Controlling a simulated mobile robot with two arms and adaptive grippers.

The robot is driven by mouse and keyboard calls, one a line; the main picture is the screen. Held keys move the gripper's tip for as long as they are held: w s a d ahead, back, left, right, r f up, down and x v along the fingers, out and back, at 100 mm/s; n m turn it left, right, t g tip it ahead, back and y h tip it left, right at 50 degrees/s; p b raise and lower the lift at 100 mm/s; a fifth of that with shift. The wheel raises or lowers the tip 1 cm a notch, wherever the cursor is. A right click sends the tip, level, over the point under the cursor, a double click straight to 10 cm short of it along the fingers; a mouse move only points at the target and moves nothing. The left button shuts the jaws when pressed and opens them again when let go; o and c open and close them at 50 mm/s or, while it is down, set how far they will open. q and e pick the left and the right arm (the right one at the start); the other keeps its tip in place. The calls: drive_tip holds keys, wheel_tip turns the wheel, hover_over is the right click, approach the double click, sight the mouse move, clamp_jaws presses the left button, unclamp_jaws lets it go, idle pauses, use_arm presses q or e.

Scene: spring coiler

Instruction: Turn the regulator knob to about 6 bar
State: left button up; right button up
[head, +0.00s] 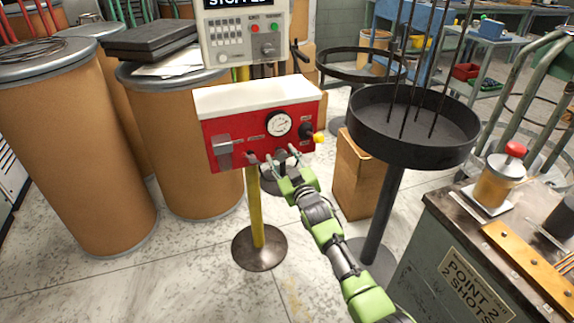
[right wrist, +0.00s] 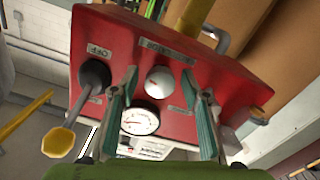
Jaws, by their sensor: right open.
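The red panel box (head: 238,132) stands on a yellow post and carries a round white gauge (head: 278,124). The gauge also shows in the right wrist view (right wrist: 140,121); its reading is too small to tell. The regulator knob (right wrist: 158,82) is a pale round knob on the red face, beside the gauge. My right gripper (head: 280,156) is open at the lower front of the box. In the right wrist view its fingers (right wrist: 160,75) stand on either side of the knob; I cannot tell whether they touch it. My left gripper is out of view.
A black lever valve with a yellow tip (right wrist: 60,140) sits beside the right gripper, near an OFF label. A black round tray on a post (head: 415,130) stands to the right. Brown drums (head: 75,150) stand left. A bench (head: 470,240) is at the lower right.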

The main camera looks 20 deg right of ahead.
drive_tip(key=s, duration=1.1)
drive_tip(key=shift+s+d, duration=0.25)
drive_tip(key=shift+s, duration=0.15)
